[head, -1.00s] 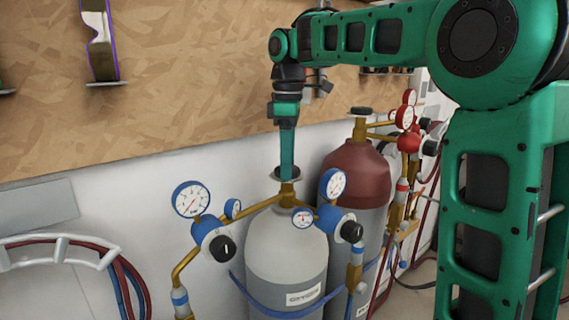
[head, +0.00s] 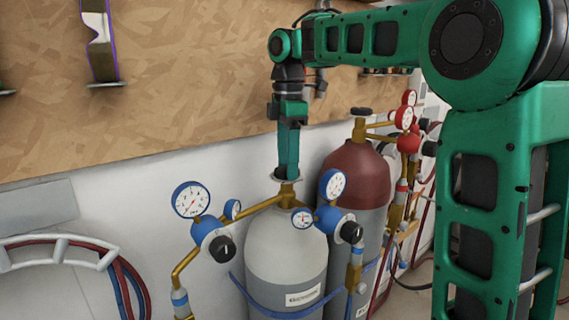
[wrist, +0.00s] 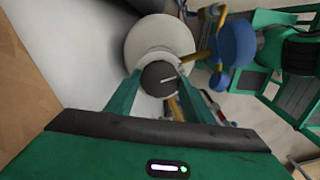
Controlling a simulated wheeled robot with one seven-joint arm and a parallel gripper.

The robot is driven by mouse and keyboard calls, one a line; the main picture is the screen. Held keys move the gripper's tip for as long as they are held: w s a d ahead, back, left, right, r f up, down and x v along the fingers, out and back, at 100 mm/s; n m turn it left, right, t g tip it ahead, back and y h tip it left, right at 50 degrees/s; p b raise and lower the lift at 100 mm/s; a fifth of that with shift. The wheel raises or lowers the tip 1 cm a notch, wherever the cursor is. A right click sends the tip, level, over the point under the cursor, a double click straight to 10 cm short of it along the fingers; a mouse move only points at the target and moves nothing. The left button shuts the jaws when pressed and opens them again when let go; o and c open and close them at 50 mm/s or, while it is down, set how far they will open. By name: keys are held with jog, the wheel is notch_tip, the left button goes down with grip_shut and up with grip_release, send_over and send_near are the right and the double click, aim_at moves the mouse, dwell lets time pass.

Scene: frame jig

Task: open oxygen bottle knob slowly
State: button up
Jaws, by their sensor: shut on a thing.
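The oxygen bottle (head: 285,245) is the grey cylinder with a pale top, brass valve and blue-bodied gauges. Its knob (head: 287,174) is a small round disc on top of the valve. My gripper (head: 287,170) points straight down onto it. In the wrist view the knob (wrist: 160,78) is a dark disc with a light line across it, between the two green fingers (wrist: 160,92). The fingers are shut on the knob from both sides. The pale bottle top (wrist: 135,50) shows behind it. The far side of the knob is partly hidden in the head view.
A dark red-topped cylinder (head: 358,172) with red gauges stands close on the right. Blue gauges (head: 191,200) flank the oxygen valve on both sides. A wooden board (head: 190,90) and white wall stand behind. A hose rack (head: 60,245) is at lower left.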

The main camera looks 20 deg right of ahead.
jog(key=shift+w+d+r, duration=0.1)
jog(key=shift+w+r, duration=0.05)
jog(key=shift+w, duration=0.05)
jog(key=o, duration=0.9)
jog(key=shift+o, duration=0.8)
jog(key=shift+r, duration=0.1)
jog(key=shift+s+r, duration=0.1)
jog(key=shift+r, duration=0.95)
notch_tip(320, 180, up, 8)
jog(key=shift+w, duration=0.2)
